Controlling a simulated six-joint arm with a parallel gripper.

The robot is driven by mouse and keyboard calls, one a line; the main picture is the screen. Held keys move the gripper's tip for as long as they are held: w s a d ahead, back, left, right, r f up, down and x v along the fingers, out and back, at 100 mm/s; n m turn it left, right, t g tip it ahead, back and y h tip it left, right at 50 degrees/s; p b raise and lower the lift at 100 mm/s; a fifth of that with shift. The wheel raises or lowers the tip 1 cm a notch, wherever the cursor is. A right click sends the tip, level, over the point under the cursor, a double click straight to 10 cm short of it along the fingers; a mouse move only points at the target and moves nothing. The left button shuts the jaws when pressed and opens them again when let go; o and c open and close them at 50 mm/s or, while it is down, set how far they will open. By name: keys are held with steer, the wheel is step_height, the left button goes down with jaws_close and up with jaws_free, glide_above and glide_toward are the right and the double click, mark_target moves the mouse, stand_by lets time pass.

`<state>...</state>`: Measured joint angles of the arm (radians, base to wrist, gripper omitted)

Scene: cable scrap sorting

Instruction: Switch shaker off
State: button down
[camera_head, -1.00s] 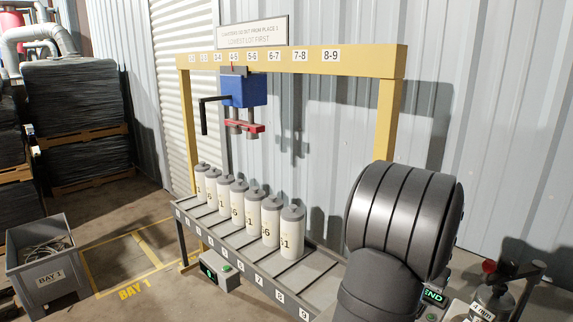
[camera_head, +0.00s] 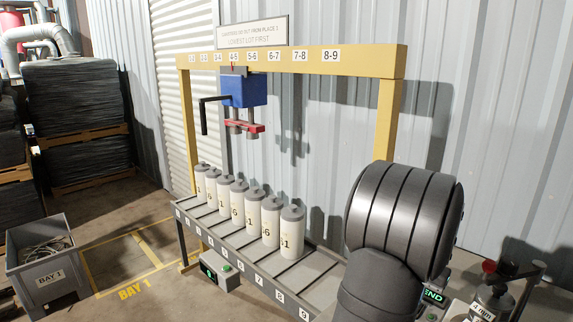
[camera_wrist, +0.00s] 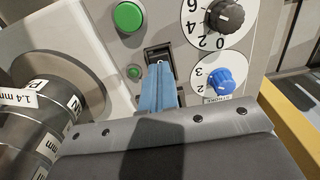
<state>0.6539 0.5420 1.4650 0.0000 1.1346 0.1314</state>
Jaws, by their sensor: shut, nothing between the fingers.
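The shaker's control panel (camera_wrist: 183,20) fills the upper part of the wrist view. It carries a green button (camera_wrist: 128,16), a smaller green button or lamp (camera_wrist: 133,72), a black numbered knob (camera_wrist: 225,16) and a blue knob (camera_wrist: 226,81). A black switch (camera_wrist: 152,52) in a dark frame sits between them, partly hidden by my gripper (camera_wrist: 160,66). My gripper's blue fingers are shut and empty, with their tips at the lower part of the switch. I cannot tell whether they touch it. In the head view my arm hides the gripper.
A metal sieve stack (camera_wrist: 50,112) marked 1.4 mm stands left of the fingers. In the head view, a rack (camera_head: 315,262) holds several grey-topped canisters under a yellow gantry (camera_head: 300,60). A lit display reading END (camera_head: 434,297) is at the lower right.

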steer(key=shift+f, duration=1)
stand_by(0.8)
steer(key=shift+r, duration=3.55)
steer(key=shift+f, duration=0.1)
step_height(320, 180, down, 7)
steer(key=shift+r, duration=0.1)
